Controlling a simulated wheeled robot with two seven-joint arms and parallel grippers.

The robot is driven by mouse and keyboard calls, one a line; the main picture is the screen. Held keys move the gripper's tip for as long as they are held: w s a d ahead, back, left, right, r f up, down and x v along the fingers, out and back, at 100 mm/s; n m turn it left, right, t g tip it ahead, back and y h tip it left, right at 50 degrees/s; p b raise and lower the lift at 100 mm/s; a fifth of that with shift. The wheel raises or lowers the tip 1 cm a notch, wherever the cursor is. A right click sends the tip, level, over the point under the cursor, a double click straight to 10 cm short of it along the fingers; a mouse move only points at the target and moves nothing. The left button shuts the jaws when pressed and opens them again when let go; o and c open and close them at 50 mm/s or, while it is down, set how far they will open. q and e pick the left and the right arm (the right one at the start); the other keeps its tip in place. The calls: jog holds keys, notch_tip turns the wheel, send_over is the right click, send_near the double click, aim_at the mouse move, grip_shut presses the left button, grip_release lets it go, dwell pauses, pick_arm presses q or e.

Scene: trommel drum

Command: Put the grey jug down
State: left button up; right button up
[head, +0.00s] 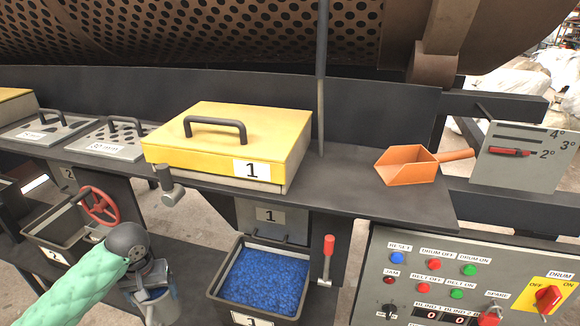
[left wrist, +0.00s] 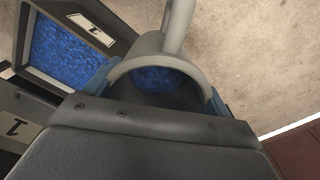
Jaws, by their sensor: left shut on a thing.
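The grey jug shows in the left wrist view as a curved grey rim (left wrist: 142,48) with a bar above it. Blue material shows inside it, in shadow. My left gripper (left wrist: 162,90) is shut on the jug, with a finger at each side. In the head view my left gripper (head: 150,292) is low on the left, beside the bin of blue granules (head: 214,290) marked 1 and apart from it. The jug is small and partly hidden there by the gripper and wrist. My right gripper is not in view.
A yellow-lidded box (head: 222,178) marked 1 and an orange scoop (head: 408,168) sit on the dark ledge (head: 340,185). A red-handled lever (head: 328,250) stands right of the blue bin. A red handwheel (head: 100,205) and another bin (head: 62,222) are left. A control panel (head: 400,270) is right.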

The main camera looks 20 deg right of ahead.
pick_arm(q)
jog(key=shift+w+d+r, duration=0.2)
jog(key=shift+d+r, duration=0.1)
jog(key=shift+d, duration=0.4)
